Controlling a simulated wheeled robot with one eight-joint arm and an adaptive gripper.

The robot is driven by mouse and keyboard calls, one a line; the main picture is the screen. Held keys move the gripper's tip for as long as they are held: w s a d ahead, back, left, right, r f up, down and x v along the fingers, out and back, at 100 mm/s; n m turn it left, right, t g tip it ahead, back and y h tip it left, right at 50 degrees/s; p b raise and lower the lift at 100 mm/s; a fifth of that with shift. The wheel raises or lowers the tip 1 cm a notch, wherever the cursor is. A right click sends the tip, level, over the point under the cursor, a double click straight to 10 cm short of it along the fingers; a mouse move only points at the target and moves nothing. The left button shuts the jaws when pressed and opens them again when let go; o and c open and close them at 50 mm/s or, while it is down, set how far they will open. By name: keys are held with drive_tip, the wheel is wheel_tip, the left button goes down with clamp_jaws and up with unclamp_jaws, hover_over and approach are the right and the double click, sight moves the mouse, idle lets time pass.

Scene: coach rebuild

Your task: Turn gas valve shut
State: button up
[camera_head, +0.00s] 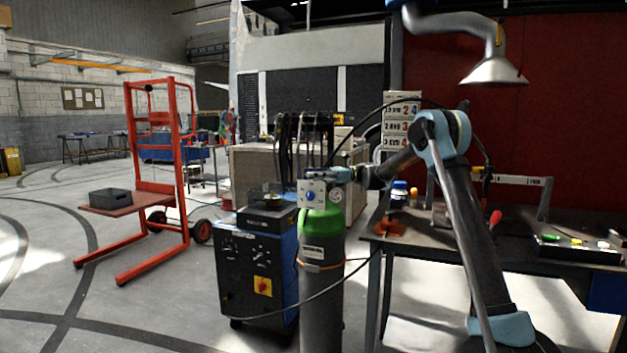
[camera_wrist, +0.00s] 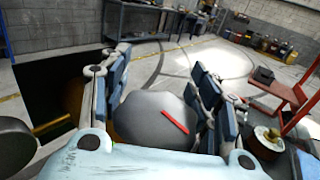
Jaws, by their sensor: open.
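The gas cylinder (camera_head: 322,222) stands upright in the head view, with a green shoulder and a grey body. A pale fitting with a blue centre (camera_head: 309,196) sits on its top. My gripper (camera_head: 318,175) is at the top of this fitting, and the valve itself is hard to make out there. In the wrist view a grey rounded knob (camera_wrist: 148,117) with a red bar lies between the fingers of my gripper (camera_wrist: 166,100). The fingers are open, one on each side of the knob. Whether either finger touches it cannot be told.
A blue-and-black welding machine (camera_head: 256,265) stands left of the cylinder, and a cable loops across the cylinder's front. A workbench (camera_head: 440,249) with tools is at the right. A red lift trolley (camera_head: 165,170) stands at the left, with open floor around it.

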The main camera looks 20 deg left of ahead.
drive_tip(key=c, duration=0.9)
drive_tip(key=shift+c, duration=0.4)
